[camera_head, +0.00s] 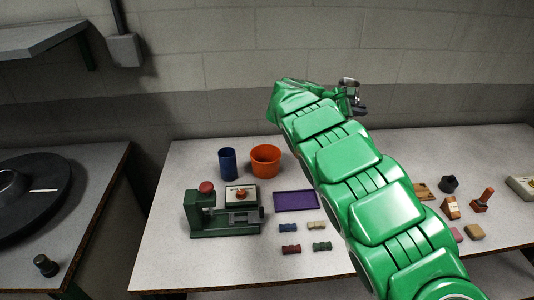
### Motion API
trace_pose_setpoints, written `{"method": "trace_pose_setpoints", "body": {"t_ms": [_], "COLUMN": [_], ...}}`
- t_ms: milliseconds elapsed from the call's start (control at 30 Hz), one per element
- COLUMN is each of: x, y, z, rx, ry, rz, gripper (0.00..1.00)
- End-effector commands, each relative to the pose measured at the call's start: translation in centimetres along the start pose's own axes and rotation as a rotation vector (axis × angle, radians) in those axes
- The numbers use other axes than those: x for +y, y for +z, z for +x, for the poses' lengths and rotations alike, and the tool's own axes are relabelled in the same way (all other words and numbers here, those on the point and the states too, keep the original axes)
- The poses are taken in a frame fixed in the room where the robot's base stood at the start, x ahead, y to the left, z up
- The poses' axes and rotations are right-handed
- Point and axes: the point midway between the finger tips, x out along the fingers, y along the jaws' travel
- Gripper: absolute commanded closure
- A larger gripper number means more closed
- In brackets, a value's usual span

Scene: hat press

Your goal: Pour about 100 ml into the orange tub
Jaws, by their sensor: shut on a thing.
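The orange tub (265,160) stands upright on the light worktable, near its back edge. I see into its open top, but its bottom is hidden. A blue cylindrical container (227,164) stands just left of it. My gripper (352,92) is at the far end of my green arm, above the back of the table and to the right of the tub. It is small in view and partly hidden by the arm. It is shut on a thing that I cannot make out.
A green press (225,211) with a red knob stands in front of the blue container. A purple tray (295,200) and several small blocks (291,249) lie right of it.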

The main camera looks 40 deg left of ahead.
Motion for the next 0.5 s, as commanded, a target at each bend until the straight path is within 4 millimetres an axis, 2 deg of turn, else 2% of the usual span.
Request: {"method": "trace_pose_setpoints", "body": {"t_ms": [500], "x": [0.1], "y": [-1.4], "z": [-3.9], "rx": [0.041], "ry": [0.086], "rz": [-0.046], "gripper": [1.00]}}
